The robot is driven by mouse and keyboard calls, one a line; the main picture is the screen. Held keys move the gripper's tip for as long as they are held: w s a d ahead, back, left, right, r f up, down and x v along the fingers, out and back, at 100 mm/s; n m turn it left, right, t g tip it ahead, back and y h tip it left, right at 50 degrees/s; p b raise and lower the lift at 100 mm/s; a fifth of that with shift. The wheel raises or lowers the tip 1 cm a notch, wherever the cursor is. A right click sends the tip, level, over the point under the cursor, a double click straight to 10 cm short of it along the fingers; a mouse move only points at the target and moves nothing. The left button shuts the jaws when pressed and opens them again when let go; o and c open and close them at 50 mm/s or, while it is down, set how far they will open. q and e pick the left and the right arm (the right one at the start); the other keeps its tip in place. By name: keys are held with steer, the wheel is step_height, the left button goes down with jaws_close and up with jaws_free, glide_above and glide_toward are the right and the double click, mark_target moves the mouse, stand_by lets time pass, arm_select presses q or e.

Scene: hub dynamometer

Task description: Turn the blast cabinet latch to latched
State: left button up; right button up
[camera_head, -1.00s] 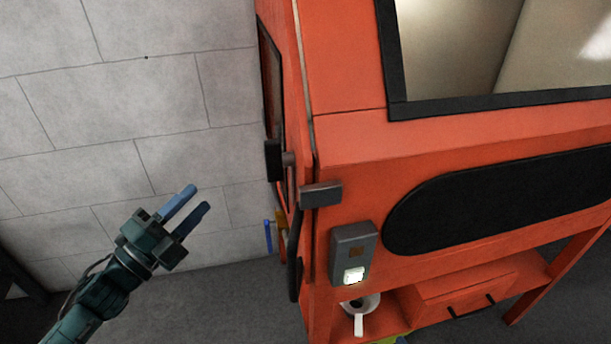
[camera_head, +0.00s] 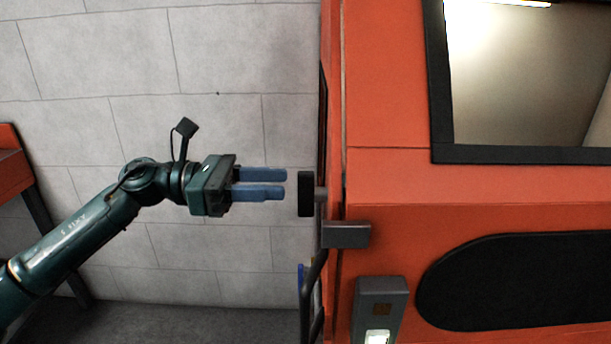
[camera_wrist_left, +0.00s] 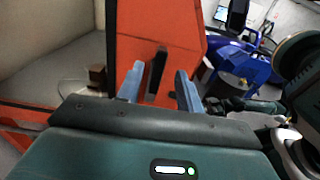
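The orange blast cabinet (camera_head: 385,110) fills the right of the head view. Its latch, a black bar handle (camera_head: 306,194) on a short grey shaft, sticks out from the cabinet's left side and stands upright there. My left gripper (camera_head: 285,184) is level, just left of the latch, with its blue fingers pointing at it and a small gap between. The fingers are apart and empty. In the left wrist view the dark latch handle (camera_wrist_left: 156,73) shows between the open fingertips (camera_wrist_left: 158,86), tilted slightly. My right gripper is not in view.
A grey block (camera_head: 346,235) juts from the cabinet corner just below and right of the latch. A grey switch box (camera_head: 380,310) and a dark curved handle (camera_head: 316,290) are lower down. Free space lies left of the cabinet, before the grey wall (camera_head: 220,60).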

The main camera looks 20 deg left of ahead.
mark_target(305, 215)
arm_select(q)
steer(key=p+x, duration=0.1)
steer(key=x, duration=0.4)
steer(key=shift+d, duration=0.35)
steer(key=shift+c, duration=0.4)
jaws_close()
